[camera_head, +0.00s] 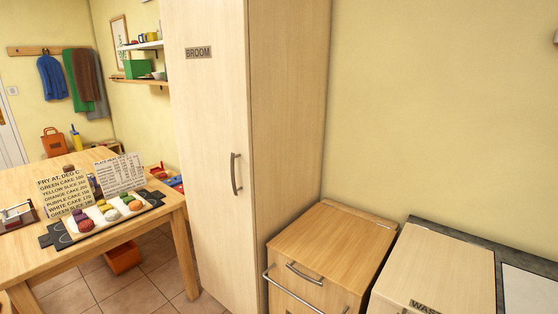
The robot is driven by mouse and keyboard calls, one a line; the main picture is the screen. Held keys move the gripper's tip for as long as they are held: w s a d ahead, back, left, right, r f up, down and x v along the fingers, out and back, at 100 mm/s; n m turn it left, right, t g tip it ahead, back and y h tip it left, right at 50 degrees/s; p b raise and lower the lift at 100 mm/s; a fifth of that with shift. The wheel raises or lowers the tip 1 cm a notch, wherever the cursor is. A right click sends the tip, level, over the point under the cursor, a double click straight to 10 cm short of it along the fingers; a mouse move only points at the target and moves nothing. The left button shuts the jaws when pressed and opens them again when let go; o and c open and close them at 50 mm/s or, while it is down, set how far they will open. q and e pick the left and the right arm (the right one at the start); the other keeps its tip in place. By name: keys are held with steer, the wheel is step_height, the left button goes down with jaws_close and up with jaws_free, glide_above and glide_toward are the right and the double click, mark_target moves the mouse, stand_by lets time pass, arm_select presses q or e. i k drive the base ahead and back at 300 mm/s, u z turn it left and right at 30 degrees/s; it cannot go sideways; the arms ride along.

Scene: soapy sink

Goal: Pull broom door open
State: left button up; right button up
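The broom cabinet is tall and pale wood, standing in the middle of the head view. Its door (210,150) faces me and appears shut. A dark label reading BROOM (198,52) is near its top. A vertical dark metal handle (235,174) sits near the door's right edge. The cabinet's side panel (288,120) runs back to the wall at the right. Neither my left nor my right gripper shows in the view.
A wooden table (170,214) with a tray of coloured cakes (105,218) and menu cards stands left of the cabinet. At right are a low wooden drawer unit (332,240) with handles and a bar, and a labelled waste unit (440,270).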

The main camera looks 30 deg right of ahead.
mark_target(206, 43)
steer(key=z, duration=0.95)
steer(key=i, duration=0.95)
steer(key=z, duration=0.8)
